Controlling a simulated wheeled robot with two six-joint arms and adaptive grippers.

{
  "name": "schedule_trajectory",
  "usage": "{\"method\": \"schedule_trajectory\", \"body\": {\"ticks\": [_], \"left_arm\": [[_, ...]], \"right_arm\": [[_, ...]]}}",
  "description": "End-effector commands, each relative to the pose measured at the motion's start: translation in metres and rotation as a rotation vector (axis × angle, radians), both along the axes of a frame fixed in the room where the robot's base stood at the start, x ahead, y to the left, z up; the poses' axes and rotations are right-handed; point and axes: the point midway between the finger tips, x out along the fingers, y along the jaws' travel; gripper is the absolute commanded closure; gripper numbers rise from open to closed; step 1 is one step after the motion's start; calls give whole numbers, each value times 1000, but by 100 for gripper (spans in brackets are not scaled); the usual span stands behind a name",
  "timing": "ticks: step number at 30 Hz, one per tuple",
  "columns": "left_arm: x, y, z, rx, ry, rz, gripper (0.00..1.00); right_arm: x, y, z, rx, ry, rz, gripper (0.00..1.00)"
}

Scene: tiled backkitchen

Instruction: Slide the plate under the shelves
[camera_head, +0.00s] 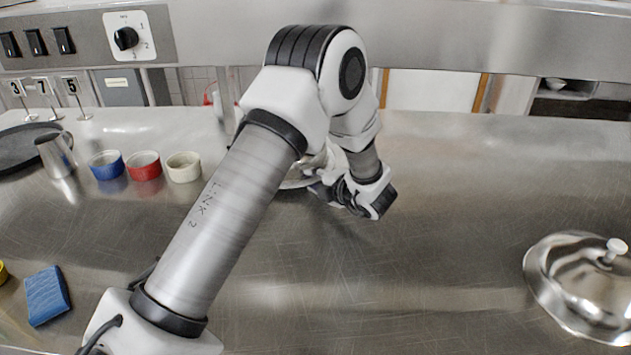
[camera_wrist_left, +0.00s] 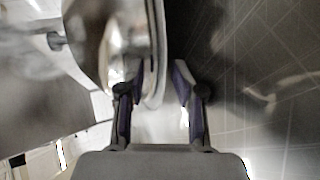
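The plate (camera_head: 296,184) is on the steel counter near the middle, mostly hidden behind my left arm. In the left wrist view its rim (camera_wrist_left: 160,45) runs up the picture and reaches between the fingers, with a shiny domed metal thing (camera_wrist_left: 118,40) over it. My left gripper (camera_head: 322,190) is low at the plate's near right edge. In the left wrist view its fingers (camera_wrist_left: 159,108) are apart, one on each side of the rim; I cannot tell whether either touches it. The steel shelf structure (camera_head: 420,40) crosses the back above the counter. My right gripper is not in view.
Blue (camera_head: 106,165), red (camera_head: 145,166) and cream (camera_head: 184,167) ramekins stand left of the plate, by a metal jug (camera_head: 56,155). A blue sponge (camera_head: 47,295) lies front left. A metal cloche (camera_head: 585,285) is at right. The counter's middle right is clear.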

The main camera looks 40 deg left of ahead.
Motion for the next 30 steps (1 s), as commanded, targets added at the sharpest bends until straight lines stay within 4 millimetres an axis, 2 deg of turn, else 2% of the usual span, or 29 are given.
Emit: {"method": "schedule_trajectory", "body": {"ticks": [6,10,14,21,25,30], "left_arm": [[0,-1,0,-1,1,0,63],[-2,-11,4,0,1,-3,63],[-6,-34,15,3,-1,-5,63],[-17,-85,36,4,-1,-4,63],[-21,-102,43,3,0,-2,63],[-23,-110,45,0,0,0,63]], "right_arm": [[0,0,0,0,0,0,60],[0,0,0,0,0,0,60],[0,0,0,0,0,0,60],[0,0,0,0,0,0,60],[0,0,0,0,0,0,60],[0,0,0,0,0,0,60]]}}
